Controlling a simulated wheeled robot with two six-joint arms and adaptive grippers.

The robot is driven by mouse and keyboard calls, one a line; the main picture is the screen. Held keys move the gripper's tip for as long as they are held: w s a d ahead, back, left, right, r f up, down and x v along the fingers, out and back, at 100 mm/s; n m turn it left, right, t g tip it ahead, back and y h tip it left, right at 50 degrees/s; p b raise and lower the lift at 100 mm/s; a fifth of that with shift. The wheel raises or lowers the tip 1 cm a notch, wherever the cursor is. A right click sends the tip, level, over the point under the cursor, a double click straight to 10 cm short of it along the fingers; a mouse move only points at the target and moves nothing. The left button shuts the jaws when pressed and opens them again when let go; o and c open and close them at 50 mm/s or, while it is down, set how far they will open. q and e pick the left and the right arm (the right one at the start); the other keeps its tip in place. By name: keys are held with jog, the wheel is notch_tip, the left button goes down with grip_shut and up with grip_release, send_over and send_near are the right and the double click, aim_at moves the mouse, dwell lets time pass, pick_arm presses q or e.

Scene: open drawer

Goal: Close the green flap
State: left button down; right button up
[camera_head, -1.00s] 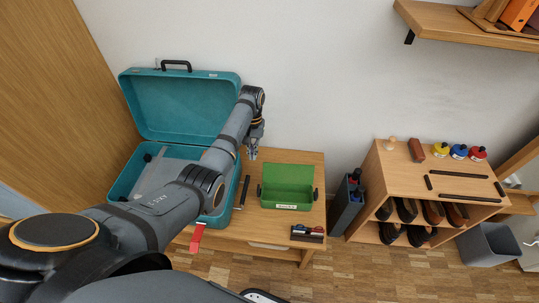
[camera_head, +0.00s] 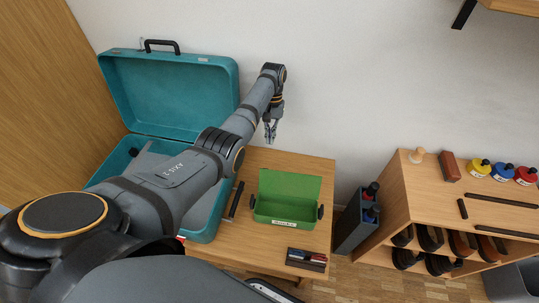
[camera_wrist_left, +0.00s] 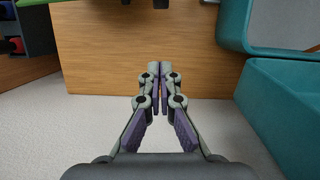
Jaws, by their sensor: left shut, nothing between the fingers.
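A small green box (camera_head: 285,211) stands on the wooden table, with its green flap (camera_head: 290,185) raised at the back, so the box is open. Dark handles sit on both its sides. My left gripper (camera_head: 270,138) is shut and empty, pointing down above the table's back edge, behind and a little left of the raised flap. In the left wrist view my left gripper (camera_wrist_left: 160,68) has its fingertips together near the table's edge, and a strip of the green box (camera_wrist_left: 85,1) shows at the top. My right gripper is not in view.
A large teal suitcase (camera_head: 172,92) stands open at the left, its lid up, under my left arm. A dark bar (camera_head: 236,199) and a pen tray (camera_head: 306,259) lie on the table (camera_head: 243,235). A shoe rack (camera_head: 425,190) stands at the right.

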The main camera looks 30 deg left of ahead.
pick_arm(q)
jog(key=s+d+f+p, duration=0.1)
jog(key=s+d+f, duration=0.1)
jog(key=s+f, duration=0.3)
jog(key=shift+x, duration=1)
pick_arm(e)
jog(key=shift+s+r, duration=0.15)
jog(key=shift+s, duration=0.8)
pick_arm(q)
jog(key=shift+s+a+r, duration=0.1)
jog(key=shift+s+a, duration=0.05)
jog(key=shift+a, duration=0.05)
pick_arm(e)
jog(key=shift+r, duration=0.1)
